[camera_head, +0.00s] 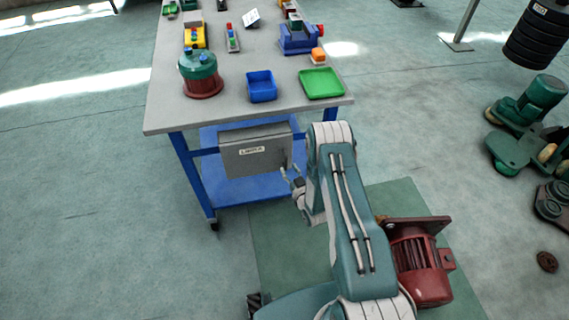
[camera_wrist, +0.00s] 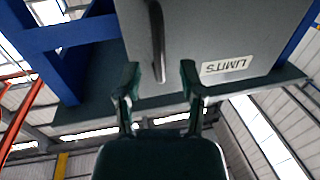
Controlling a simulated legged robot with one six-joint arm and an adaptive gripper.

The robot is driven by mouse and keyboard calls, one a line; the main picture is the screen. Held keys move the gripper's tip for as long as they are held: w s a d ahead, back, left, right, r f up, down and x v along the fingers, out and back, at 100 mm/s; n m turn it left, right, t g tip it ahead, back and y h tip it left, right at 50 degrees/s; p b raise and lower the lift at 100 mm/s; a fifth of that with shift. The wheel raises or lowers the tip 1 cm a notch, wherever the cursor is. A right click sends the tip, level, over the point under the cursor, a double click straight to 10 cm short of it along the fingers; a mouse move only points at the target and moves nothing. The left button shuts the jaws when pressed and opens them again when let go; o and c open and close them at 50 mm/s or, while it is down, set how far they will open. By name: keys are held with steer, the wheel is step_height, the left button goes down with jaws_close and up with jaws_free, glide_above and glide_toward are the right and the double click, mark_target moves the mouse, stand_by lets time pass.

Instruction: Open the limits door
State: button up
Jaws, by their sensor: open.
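The limits door is the grey front (camera_head: 240,160) of a box under the front edge of the workbench. It looks shut, and its label reads LIMITS in the head view. In the wrist view the door (camera_wrist: 215,35) fills the upper middle, with its label upside down. A dark bar handle (camera_wrist: 158,40) stands out on it. My gripper (camera_wrist: 160,78) is open, its two fingertips on either side of the handle's end in the picture. I cannot tell whether they touch it. In the head view my gripper (camera_head: 290,175) is at the door's right side, partly hidden by my arm.
The workbench (camera_head: 165,115) has blue legs and a blue lower shelf (camera_head: 225,190). A green tray (camera_head: 321,83), a blue bin (camera_head: 261,86) and a green-and-red part (camera_head: 201,75) stand on top. A red motor (camera_head: 418,265) is right of my arm. Floor left is clear.

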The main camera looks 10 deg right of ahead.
mark_target(286, 165)
steer(key=shift+w+a, duration=0.15)
steer(key=shift+w, duration=0.7)
steer(key=shift+w+a, duration=0.15)
steer(key=shift+w, duration=0.65)
jaws_close()
